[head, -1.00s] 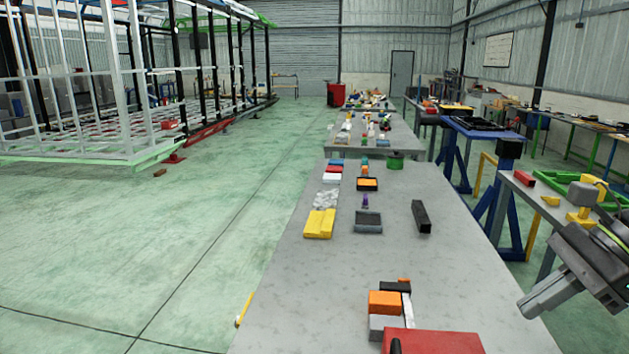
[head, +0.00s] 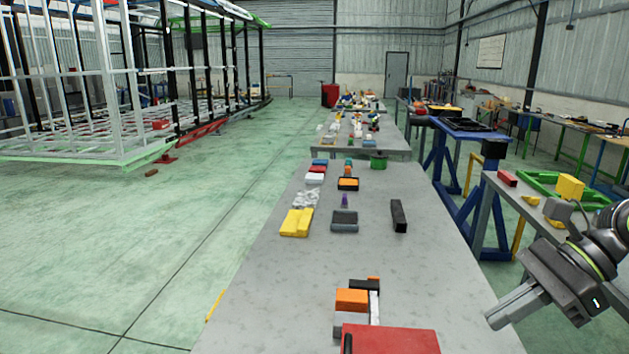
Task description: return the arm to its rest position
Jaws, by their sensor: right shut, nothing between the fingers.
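My right gripper (head: 516,307) shows at the lower right of the head view. Its fingers are together with nothing between them, and they point down and to the left. It hangs in the air beside the right edge of the grey table (head: 420,280), apart from the things on it. The right arm comes in from the right edge of the picture. My left gripper and arm are not in view.
On the near table are a red box (head: 390,340), an orange block (head: 352,299), yellow blocks (head: 296,223), a black bar (head: 398,216) and a grey tray (head: 344,221). A side bench with a green frame (head: 545,185) stands right. Open floor lies left, before the trailer frame (head: 100,90).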

